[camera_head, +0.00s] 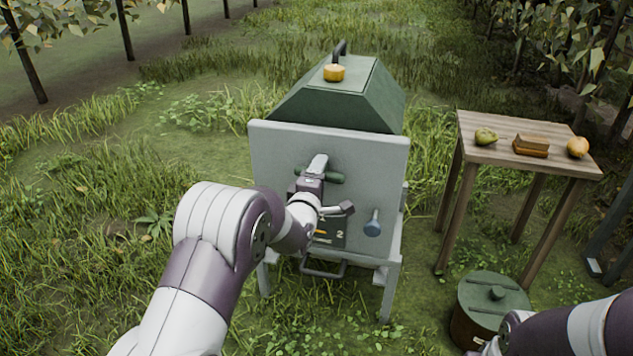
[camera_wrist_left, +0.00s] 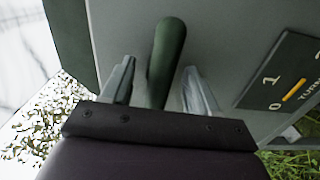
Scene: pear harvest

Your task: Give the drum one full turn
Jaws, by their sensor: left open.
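The drum machine has a light grey front panel (camera_head: 275,150) and a dark green sloped housing (camera_head: 335,105) on top; the drum itself is not plainly visible. A green handle (camera_head: 334,178) sticks out from the panel, and it also shows upright in the left wrist view (camera_wrist_left: 166,55). My left gripper (camera_head: 318,165) is at the handle. Its fingers (camera_wrist_left: 160,85) are open, one on each side of the handle, with gaps visible. A dark turn counter plate (camera_wrist_left: 285,75) shows digits and a yellow mark. My right gripper (camera_head: 485,346) is at the bottom right, its fingers unclear.
A blue-grey knob (camera_head: 373,224) sits at the panel's lower right. A yellow fruit (camera_head: 334,73) rests on the housing. A wooden table (camera_head: 487,155) at right holds fruit and a brown block. A lidded green bin (camera_head: 492,296) stands near my right arm. Grass surrounds the machine.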

